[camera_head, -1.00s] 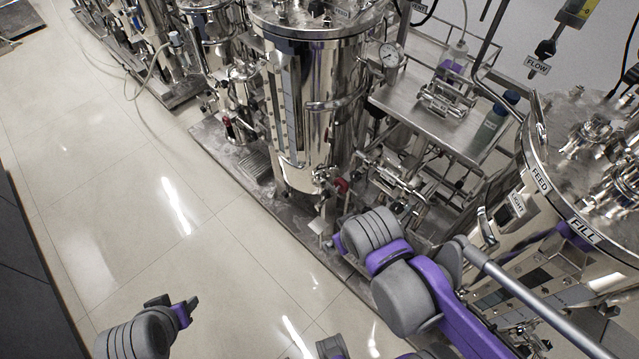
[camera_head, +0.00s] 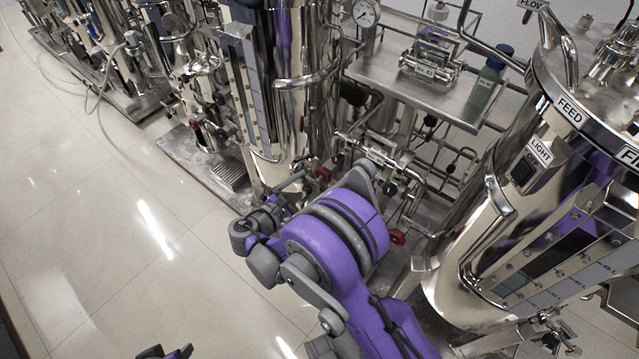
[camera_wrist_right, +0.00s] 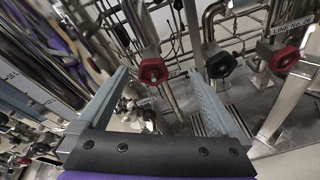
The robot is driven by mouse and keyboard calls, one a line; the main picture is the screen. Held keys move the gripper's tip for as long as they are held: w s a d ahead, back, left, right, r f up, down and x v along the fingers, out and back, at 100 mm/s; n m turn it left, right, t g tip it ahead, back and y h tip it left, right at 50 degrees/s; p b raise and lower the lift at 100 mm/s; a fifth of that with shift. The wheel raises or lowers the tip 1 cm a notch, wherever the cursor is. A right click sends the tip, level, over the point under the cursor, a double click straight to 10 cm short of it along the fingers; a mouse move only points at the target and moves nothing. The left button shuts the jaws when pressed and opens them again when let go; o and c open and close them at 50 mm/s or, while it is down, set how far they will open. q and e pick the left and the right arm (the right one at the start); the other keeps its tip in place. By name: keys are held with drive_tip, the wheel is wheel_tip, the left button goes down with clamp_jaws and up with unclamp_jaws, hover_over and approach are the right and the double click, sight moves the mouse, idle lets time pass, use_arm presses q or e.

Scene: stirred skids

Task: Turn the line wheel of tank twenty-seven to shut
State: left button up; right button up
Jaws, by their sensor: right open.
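My right gripper (camera_wrist_right: 158,76) is open and empty in the right wrist view. A tag (camera_wrist_right: 292,24) above the right wheel seems to read "LINE No. 26". No number shows for the other wheels. In the head view, red wheels (camera_head: 322,174) (camera_head: 397,237) show low behind my right arm. My left gripper (camera_head: 165,353) is mostly cut off at the bottom edge.
A steel tank (camera_head: 290,90) stands beyond my right arm, and another (camera_head: 480,250) with FEED and LIGHT labels is at right. A steel shelf (camera_head: 430,95) with a bottle (camera_head: 487,82) is between them. Pipes crowd the wheels. The tiled floor (camera_head: 90,220) at left is clear.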

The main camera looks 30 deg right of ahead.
sight(321, 178)
wheel_tip(321, 178, down, 5)
drive_tip(key=w+a+n+t+h+b, duration=0.1)
drive_tip(key=a+n+h+b, duration=0.1)
drive_tip(key=a, duration=0.1)
use_arm(q)
wheel_tip(321, 178, down, 4)
drive_tip(key=shift+w+r, duration=0.1)
use_arm(e)
drive_tip(key=x, duration=1.1)
drive_tip(key=shift+w+d+r, duration=0.1)
drive_tip(key=shift+r, duration=0.1)
drive_tip(key=shift+c, duration=0.2)
drive_tip(key=c, duration=1.3)
